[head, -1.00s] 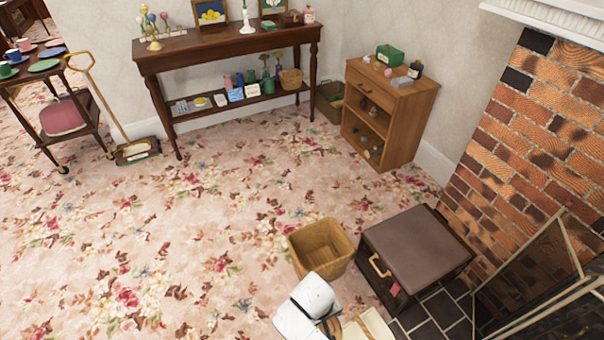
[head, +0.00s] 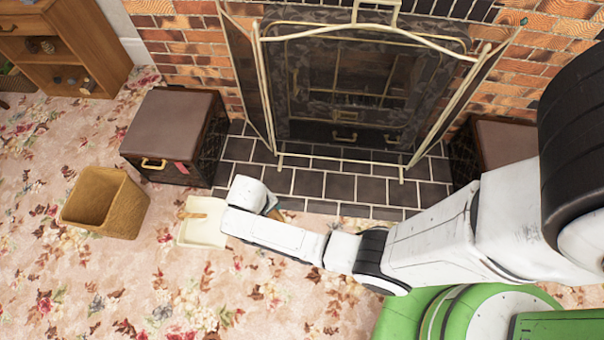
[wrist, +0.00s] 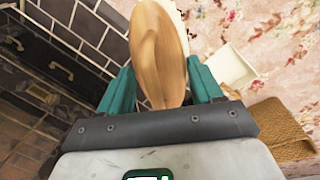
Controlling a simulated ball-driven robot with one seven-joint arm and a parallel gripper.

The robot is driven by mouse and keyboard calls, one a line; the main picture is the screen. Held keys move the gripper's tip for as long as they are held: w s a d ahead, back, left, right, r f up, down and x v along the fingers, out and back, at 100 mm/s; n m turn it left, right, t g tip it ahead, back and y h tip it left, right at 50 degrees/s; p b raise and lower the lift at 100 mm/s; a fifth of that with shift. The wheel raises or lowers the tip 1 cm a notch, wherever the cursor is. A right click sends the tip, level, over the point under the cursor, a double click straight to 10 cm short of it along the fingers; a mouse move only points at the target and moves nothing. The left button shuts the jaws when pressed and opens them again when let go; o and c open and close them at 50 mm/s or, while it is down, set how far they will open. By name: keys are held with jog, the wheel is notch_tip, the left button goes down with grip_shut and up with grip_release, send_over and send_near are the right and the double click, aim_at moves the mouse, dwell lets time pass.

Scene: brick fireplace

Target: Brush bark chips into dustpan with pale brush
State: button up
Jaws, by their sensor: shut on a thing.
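My gripper (wrist: 160,88) is shut on the pale wooden brush (wrist: 157,45), with a teal finger on each side of its brown back. Pale bristles show at the brush's upper edge. In the head view my gripper (head: 271,206) is low over the hearth's front edge, and my arm hides most of the brush. The cream dustpan (head: 204,231) lies on the carpet just left of my gripper, with a tan part across its upper side. It also shows in the wrist view (wrist: 228,66), right of the brush and apart from it. I cannot make out bark chips.
A wicker basket (head: 104,203) stands left of the dustpan. A brown-topped box (head: 172,125) stands behind them, beside the dark tiled hearth (head: 318,185). A brass-framed fire screen (head: 262,85) stands on the hearth. Flowered carpet (head: 150,290) is open at the lower left.

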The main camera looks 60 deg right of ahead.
jog(key=s+d+f+m+b, duration=0.2)
jog(key=d+f+m+b, duration=0.1)
jog(key=f+b, duration=0.6)
jog(key=s+d+f+m+y+b, duration=0.1)
jog(key=s+d+f+m+b, duration=0.2)
jog(key=f+b, duration=0.5)
jog(key=s+d+f+m+b, duration=0.3)
jog(key=f+b, duration=0.6)
jog(key=f, duration=0.7)
jog(key=shift+d+f+g+b, duration=0.3)
jog(key=shift+d+b, duration=0.05)
jog(key=shift+d, duration=0.65)
